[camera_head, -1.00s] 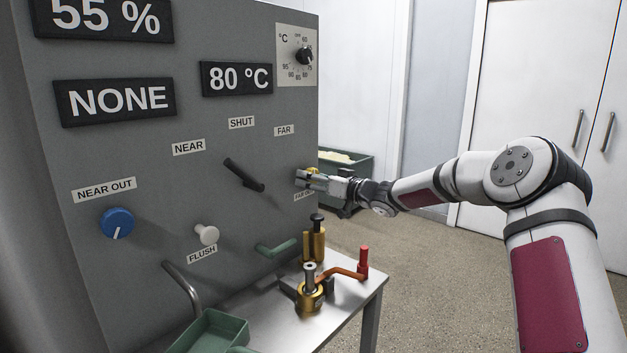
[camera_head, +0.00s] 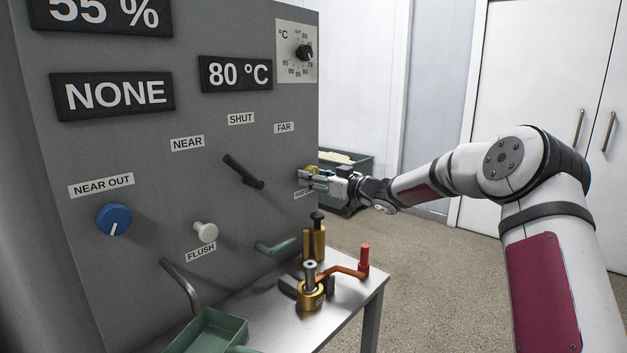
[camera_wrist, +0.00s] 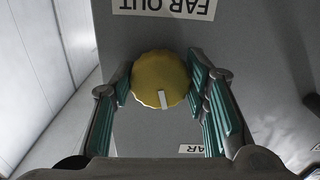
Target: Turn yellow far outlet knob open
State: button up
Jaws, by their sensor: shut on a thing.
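The yellow far outlet knob (camera_wrist: 160,80) is round and ridged, with a white pointer line. In the wrist view it sits between the green-padded fingers of my gripper (camera_wrist: 172,92), which are shut on its sides. The pointer lies at the knob's lower edge in that view, nearly vertical with a slight tilt. The "FAR OUT" label (camera_wrist: 165,8) shows upside down beyond the knob. In the head view my gripper (camera_head: 308,180) is at the right edge of the grey panel (camera_head: 215,130), and it covers most of the yellow knob (camera_head: 312,169).
A black lever (camera_head: 243,172), a blue "NEAR OUT" knob (camera_head: 114,220) and a white flush knob (camera_head: 206,232) are on the panel. Below, a metal table (camera_head: 345,308) holds a brass fixture with a red handle (camera_head: 364,258) and a green tray (camera_head: 208,332).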

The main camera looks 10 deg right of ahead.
jog(key=n+b, duration=0.2)
jog(key=n, duration=0.1)
jog(key=shift+f+n, duration=0.15)
jog(key=shift+n, duration=0.25)
jog(key=n+b, duration=0.2)
jog(key=n, duration=0.1)
jog(key=shift+n, duration=0.3)
jog(key=n+b, duration=0.5)
jog(key=n, duration=0.1)
jog(key=shift+w+d, duration=0.1)
jog(key=n+b, duration=0.7)
jog(key=shift+n, duration=0.3)
jog(key=n+b, duration=0.1)
jog(key=n, duration=0.1)
jog(key=n+b, duration=0.3)
jog(key=shift+r+n+b, duration=0.25)
jog(key=shift+n+b, duration=0.1)
jog(key=shift+n, duration=0.35)
jog(key=o, duration=1.1)
jog(key=shift+o, duration=0.2)
jog(key=v, duration=1.2)
